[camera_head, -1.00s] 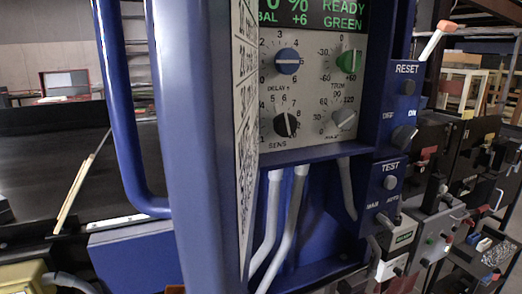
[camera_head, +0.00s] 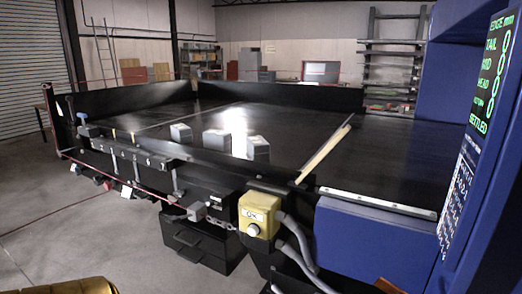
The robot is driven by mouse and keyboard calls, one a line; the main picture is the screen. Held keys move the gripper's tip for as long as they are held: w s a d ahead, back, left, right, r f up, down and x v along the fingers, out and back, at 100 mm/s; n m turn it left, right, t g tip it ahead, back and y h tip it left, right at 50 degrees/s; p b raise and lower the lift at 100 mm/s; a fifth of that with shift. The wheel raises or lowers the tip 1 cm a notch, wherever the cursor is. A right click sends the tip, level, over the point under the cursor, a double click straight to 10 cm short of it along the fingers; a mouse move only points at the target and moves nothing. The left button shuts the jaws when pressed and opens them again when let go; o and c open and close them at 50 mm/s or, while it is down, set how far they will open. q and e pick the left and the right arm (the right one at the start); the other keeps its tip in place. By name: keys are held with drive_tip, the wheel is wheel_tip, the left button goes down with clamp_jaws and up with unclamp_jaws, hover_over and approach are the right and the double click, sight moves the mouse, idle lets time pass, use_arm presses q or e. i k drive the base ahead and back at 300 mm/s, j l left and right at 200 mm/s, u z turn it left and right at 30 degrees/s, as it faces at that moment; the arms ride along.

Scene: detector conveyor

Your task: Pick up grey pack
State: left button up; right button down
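A dark side rail (camera_head: 150,158) with clamps runs along the near edge. A pale strip (camera_head: 325,153) lies across the bed. A yellow control box (camera_head: 258,214) and a blue housing (camera_head: 375,240) stand in front. A blue detector frame (camera_head: 460,90) rises at right.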

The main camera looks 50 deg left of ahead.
sight(259, 149)
drive_tip(key=u, duration=1.6)
drive_tip(key=i+j+z, duration=0.1)
drive_tip(key=z, duration=0.3)
drive_tip(key=j+z, duration=0.2)
drive_tip(key=z, duration=0.15)
drive_tip(key=i+j+z, duration=0.1)
drive_tip(key=j+z, duration=0.15)
drive_tip(key=z, duration=0.15)
